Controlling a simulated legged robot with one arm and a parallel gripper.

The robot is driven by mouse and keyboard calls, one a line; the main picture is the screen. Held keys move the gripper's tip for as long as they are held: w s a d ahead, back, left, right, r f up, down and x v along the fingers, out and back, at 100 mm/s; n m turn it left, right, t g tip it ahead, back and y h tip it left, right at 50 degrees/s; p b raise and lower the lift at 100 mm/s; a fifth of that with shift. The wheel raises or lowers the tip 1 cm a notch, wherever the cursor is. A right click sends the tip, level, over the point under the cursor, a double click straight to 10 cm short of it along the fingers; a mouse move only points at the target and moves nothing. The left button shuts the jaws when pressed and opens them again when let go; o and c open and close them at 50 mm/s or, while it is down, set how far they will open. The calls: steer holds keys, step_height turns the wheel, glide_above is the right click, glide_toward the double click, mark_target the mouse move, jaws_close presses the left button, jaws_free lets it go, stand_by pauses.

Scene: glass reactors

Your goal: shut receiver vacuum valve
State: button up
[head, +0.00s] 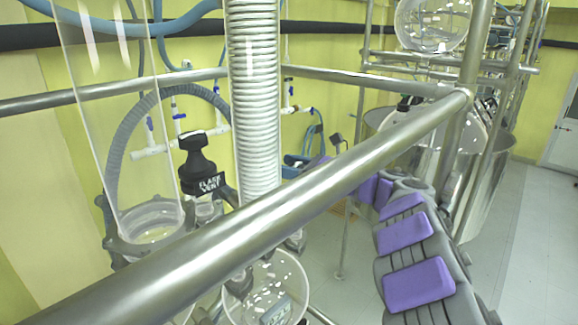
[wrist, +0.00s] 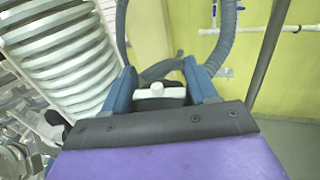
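In the wrist view, a small white valve handle (wrist: 153,91) sits on a dark fitting between the blue fingers of my gripper (wrist: 158,76). The fingers are apart, with a gap on each side of the handle, so my gripper is open. No label shows on this valve, so I cannot tell whether it is the receiver vacuum valve. In the head view, my purple-padded arm reaches from the lower right to behind the steel rail (head: 270,220). The rail and glassware hide much of the area around my gripper there.
A black valve labelled "FLASK VENT" (head: 204,180) stands left of the ribbed condenser column (head: 254,100). A clear glass cylinder (head: 140,130) is at left, and a round flask (head: 268,285) hangs below the rail. Steel vessels (head: 490,165) stand behind my arm. The right floor is clear.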

steer(key=shift+d+r, duration=0.15)
steer(key=shift+c, duration=1.4)
steer(key=shift+m+t+h+b, duration=0.35)
steer(key=shift+t+b, duration=0.25)
steer(key=shift+b, duration=0.65)
steer(key=b, duration=0.1)
steer(key=m+t+b, duration=0.1)
steer(key=shift+w+f+h+b, duration=0.1)
steer(key=shift+f+h+b, duration=0.15)
steer(key=shift+b, duration=0.1)
steer(key=m+t+h+b, duration=0.1)
steer(key=m+t+b, duration=0.1)
steer(key=t+b, duration=0.1)
steer(key=shift+w+h+b, duration=0.1)
steer(key=shift+h+b, duration=0.3)
steer(key=shift+b, duration=0.05)
steer(key=shift+w+d+r+m+t+h+b, duration=0.1)
steer(key=shift+d+r+m+t+h+b, duration=0.05)
steer(key=shift+m+t+h+b, duration=1.05)
steer(key=m+t+h, duration=0.2)
steer(key=h, duration=0.1)
steer(key=shift+w+d+r+m, duration=0.15)
steer(key=shift+d+m, duration=0.05)
steer(key=shift+m, duration=0.05)
steer(key=shift+m+t+h, duration=0.4)
steer(key=shift+h, duration=0.4)
steer(key=shift+w+d, duration=0.1)
